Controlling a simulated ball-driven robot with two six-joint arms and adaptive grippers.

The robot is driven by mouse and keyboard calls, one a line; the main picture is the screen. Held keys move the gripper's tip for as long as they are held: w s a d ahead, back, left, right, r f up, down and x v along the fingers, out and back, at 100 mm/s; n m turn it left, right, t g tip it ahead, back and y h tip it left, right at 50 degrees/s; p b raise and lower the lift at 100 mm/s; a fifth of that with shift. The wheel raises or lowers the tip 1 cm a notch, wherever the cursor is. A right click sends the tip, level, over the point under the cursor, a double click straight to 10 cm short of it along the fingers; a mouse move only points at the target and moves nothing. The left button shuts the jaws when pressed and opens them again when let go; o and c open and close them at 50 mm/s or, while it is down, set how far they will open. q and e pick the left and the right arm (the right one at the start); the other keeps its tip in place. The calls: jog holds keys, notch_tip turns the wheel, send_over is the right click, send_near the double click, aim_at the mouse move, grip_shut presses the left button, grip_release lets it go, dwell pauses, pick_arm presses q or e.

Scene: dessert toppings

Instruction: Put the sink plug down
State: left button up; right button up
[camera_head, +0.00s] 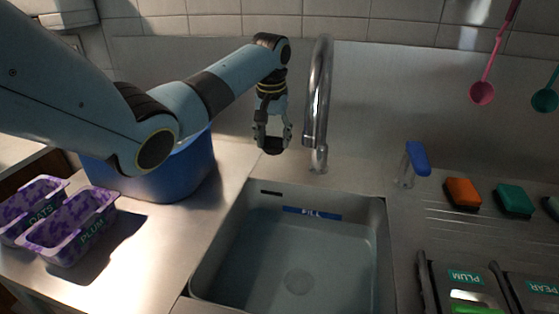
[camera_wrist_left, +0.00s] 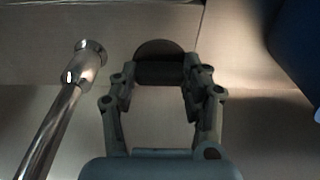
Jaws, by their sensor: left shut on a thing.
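My left gripper (camera_head: 273,138) is shut on the dark round sink plug (camera_head: 274,146). It holds the plug behind the sink's back left corner, just left of the tap (camera_head: 319,100). In the left wrist view the plug (camera_wrist_left: 160,48) sits between the fingertips (camera_wrist_left: 158,74), with the steel counter behind it. I cannot tell whether the plug touches the counter. My right gripper is not in view.
A blue tub (camera_head: 190,175) stands left of the gripper, partly behind my arm. Two purple-stained tubs (camera_head: 68,235) are at the far left. A blue-topped dispenser (camera_head: 417,160), an orange sponge (camera_head: 463,193) and a green sponge (camera_head: 514,200) are at the right.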

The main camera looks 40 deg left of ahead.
aim_at(272, 150)
pick_arm(q)
jog(key=shift+f, duration=3.1)
jog(key=shift+f, duration=0.15)
jog(key=o, duration=1.3)
jog(key=shift+c, duration=0.2)
jog(key=r, duration=0.4)
jog(key=s+r, duration=0.1)
jog(key=r, duration=0.3)
jog(key=d+r, duration=0.1)
jog(key=r, duration=0.3)
jog(key=shift+s+r, duration=0.15)
jog(key=shift+s, duration=0.05)
